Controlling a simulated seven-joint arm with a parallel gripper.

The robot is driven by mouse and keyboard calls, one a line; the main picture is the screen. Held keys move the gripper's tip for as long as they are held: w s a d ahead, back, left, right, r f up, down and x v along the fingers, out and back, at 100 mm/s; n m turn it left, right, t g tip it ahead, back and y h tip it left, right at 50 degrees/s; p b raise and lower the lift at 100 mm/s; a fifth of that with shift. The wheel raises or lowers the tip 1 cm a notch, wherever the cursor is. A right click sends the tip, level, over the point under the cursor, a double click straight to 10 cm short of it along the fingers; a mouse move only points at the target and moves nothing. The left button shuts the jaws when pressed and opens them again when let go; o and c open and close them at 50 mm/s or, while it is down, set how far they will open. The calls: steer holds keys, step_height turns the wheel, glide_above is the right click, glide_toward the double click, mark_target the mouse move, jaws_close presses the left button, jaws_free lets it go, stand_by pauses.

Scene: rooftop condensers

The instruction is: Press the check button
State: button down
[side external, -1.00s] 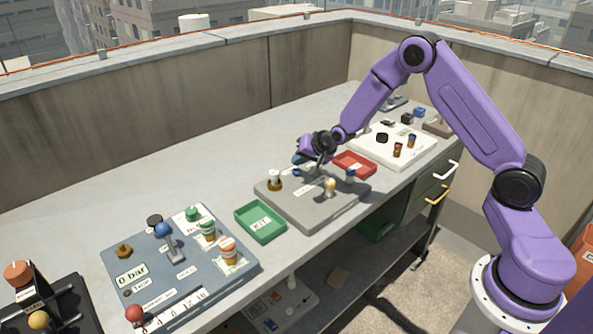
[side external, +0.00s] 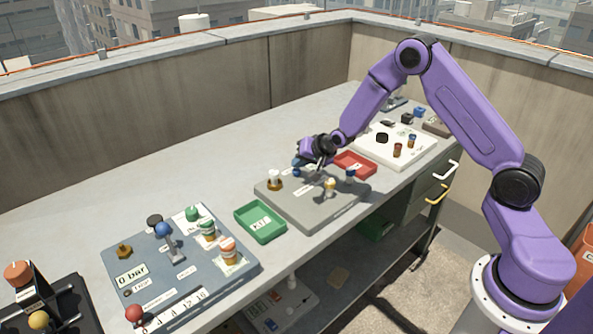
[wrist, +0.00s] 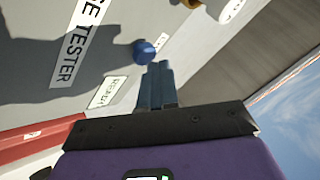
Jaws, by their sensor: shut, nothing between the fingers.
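The grey tester board (side external: 300,211) lies on the bench; its large label in the wrist view ends in "TESTER". A round blue button (wrist: 144,50) stands on the board in the wrist view, and it also shows near the board's back edge in the side view (side external: 296,173). I cannot read a "check" label on it. My gripper (wrist: 156,68) is shut and empty, its fingertips just short of the blue button in the picture, apparently not touching. In the side view my gripper (side external: 320,168) hangs low over the back part of the board.
A red tray (side external: 355,165) and a white board (side external: 372,155) lie to the right. A green tray (side external: 261,222) and a blue-grey panel (side external: 190,280) lie to the left. A brass-and-white fitting (side external: 274,181) and a cream knob (side external: 329,184) stand on the tester board.

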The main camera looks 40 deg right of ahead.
mark_target(300, 171)
steer(key=shift+f, duration=0.6)
stand_by(0.5)
steer(key=shift+r, duration=1.05)
steer(key=shift+r, duration=2.55)
